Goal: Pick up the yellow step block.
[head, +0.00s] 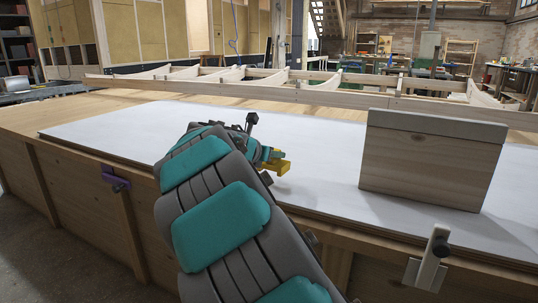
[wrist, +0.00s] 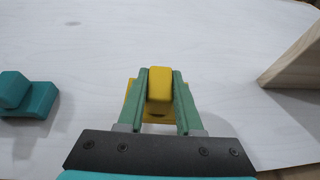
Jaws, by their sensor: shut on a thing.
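The yellow step block (wrist: 160,92) is between the two green fingers of my gripper (wrist: 160,75) in the wrist view. The fingers are shut on its raised upper part, and its wider lower part shows behind and below them. In the head view, part of the yellow step block (head: 277,165) shows just right of my gripper (head: 264,157), over the white board. My arm hides much of the gripper there. I cannot tell whether the block touches the board or is slightly above it.
A teal block (wrist: 30,98) lies on the white board (head: 110,127) left of my gripper in the wrist view. A wooden box (head: 430,165) stands to the right. A clamp (head: 428,262) and a purple piece (head: 115,182) are at the bench's front edge. A wooden frame (head: 300,90) lies behind.

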